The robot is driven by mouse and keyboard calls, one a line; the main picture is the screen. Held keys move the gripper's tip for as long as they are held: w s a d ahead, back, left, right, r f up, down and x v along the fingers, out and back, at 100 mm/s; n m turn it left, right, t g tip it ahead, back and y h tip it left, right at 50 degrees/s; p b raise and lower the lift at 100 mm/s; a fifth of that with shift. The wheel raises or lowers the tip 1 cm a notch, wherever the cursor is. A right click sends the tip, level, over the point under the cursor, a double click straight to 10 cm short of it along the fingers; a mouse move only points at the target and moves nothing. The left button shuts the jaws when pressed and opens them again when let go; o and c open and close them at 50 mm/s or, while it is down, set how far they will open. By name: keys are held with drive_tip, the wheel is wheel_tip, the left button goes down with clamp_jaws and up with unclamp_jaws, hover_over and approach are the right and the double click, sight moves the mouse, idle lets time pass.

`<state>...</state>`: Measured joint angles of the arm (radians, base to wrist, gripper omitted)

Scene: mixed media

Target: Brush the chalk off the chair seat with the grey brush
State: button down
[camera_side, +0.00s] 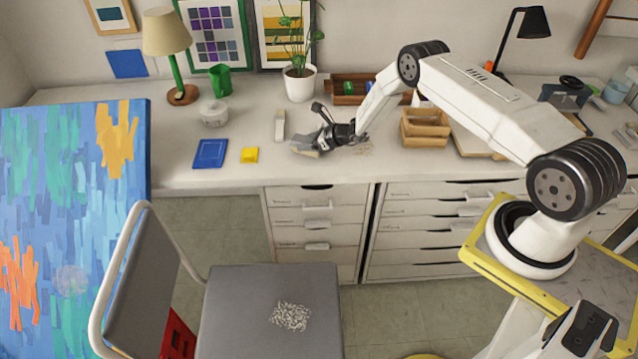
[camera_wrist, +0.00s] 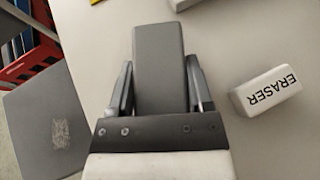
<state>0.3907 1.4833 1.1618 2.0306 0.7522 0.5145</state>
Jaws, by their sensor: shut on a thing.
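My gripper (camera_side: 326,138) is shut on the grey brush (camera_side: 305,146), low over the desk near its front edge. In the wrist view the brush (camera_wrist: 158,45) is a grey block between the two fingers of my gripper (camera_wrist: 160,68). I cannot tell whether the brush touches the desktop. The chalk (camera_side: 291,317) lies as a pale, loose patch on the grey chair seat (camera_side: 237,310), below and in front of the desk. The chalk (camera_wrist: 60,134) and seat (camera_wrist: 25,110) also show at the left of the wrist view, well apart from my gripper.
A white eraser (camera_wrist: 266,91) lies beside the brush. The chair back (camera_side: 145,285) rises left of the seat. A painted canvas (camera_side: 75,200) stands far left.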

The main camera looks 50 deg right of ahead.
sight(307, 140)
drive_tip(key=shift+r, duration=2.75)
drive_tip(key=c, duration=0.7)
unclamp_jaws()
clamp_jaws()
drive_tip(key=shift+r, duration=0.1)
